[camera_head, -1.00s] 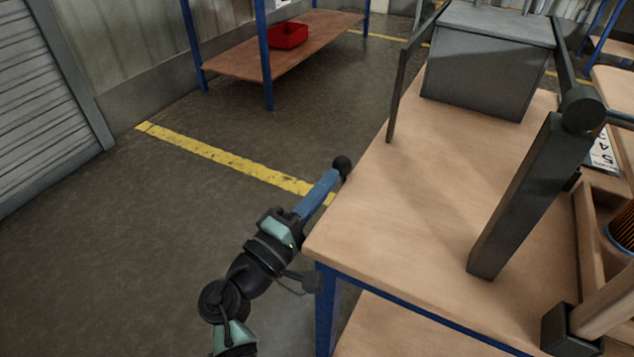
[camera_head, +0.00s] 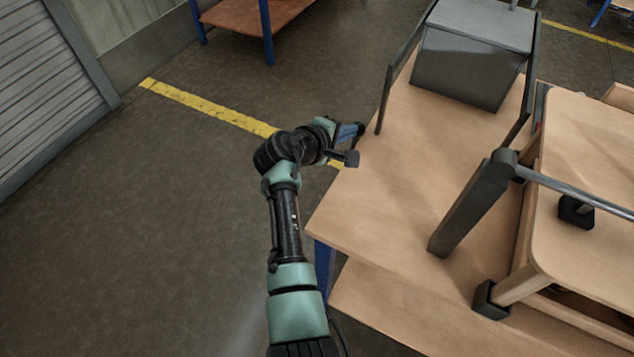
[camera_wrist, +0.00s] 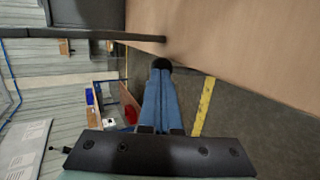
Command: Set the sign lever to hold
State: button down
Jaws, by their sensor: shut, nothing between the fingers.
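My gripper (camera_head: 358,130) is at the left edge of the wooden workbench (camera_head: 390,210) in the head view. In the wrist view my gripper (camera_wrist: 163,68) shows its two blue fingers shut together, with a dark rounded end and nothing held. I see no part that I can clearly identify as the sign lever, and no "hold" marking is readable. A dark upright post (camera_head: 468,212) with a round joint and a metal rod (camera_head: 575,190) stands at the right of the bench, well apart from my gripper.
A grey box (camera_head: 470,65) stands at the back of the bench between dark upright bars. A raised wooden board (camera_head: 590,150) fills the right side. A yellow floor line (camera_head: 210,108) crosses open floor at left. A red bin (camera_wrist: 131,114) shows in the wrist view.

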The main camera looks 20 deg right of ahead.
jog(key=shift+w+d+f, duration=0.15)
jog(key=shift+w+d, duration=0.35)
jog(key=shift+d, duration=0.35)
